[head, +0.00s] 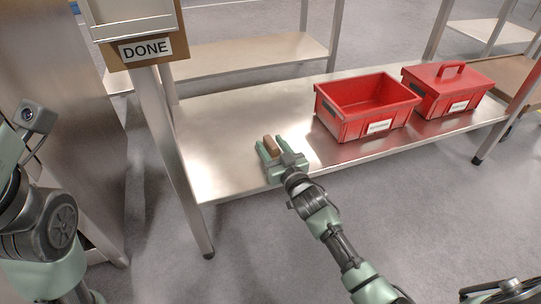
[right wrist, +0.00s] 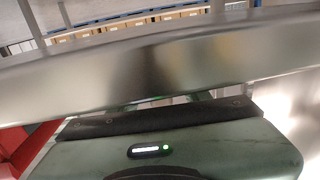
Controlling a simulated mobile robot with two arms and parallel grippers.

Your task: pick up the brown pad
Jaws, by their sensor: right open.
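The brown pad (head: 270,146) is a small brown block on the metal table, at the left of the red boxes in the head view. My right gripper (head: 271,149) is low over the table with its green jaws open, one on each side of the pad. I cannot tell whether a jaw touches it. In the right wrist view the gripper's green housing fills the bottom and the pad does not show. My left arm is at the left edge of the head view; its fingers are not in view.
An open red box (head: 367,103) and a lidded red box (head: 449,88) stand on the table (head: 225,120) to the right. A panel with a DONE sign (head: 146,50) is at upper left. The table's front edge lies under my right arm.

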